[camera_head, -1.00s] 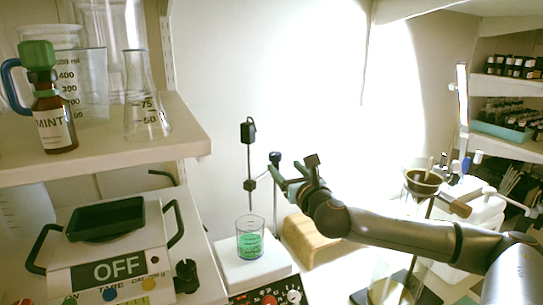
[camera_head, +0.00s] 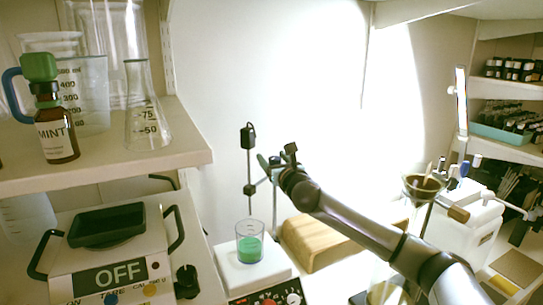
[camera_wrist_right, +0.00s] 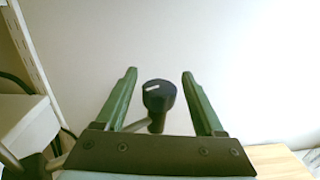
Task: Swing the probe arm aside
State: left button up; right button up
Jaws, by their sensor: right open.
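The probe arm is a thin upright rod with a black box-shaped head (camera_head: 248,138) and a dark clamp (camera_head: 249,189) lower down. It stands behind a beaker of green liquid (camera_head: 250,243). A thin bar runs from the clamp toward my right gripper (camera_head: 268,163), which is just right of the rod. In the right wrist view my right gripper (camera_wrist_right: 160,85) is open. A black knob with a white mark (camera_wrist_right: 158,95) shows between its green fingers, with no clear contact. A thin bar runs left from below it. My left gripper is not in view.
The beaker stands on a white stirrer plate (camera_head: 250,274) with knobs in front. A wooden block (camera_head: 320,243) lies to its right. A scale (camera_head: 110,255) and a shelf with glassware (camera_head: 150,158) are on the left. A funnel (camera_head: 424,187) stands on the right.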

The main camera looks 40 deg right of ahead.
jog(key=shift+w+d, duration=0.2)
jog(key=shift+w, duration=0.35)
grip_shut()
dwell(1.2)
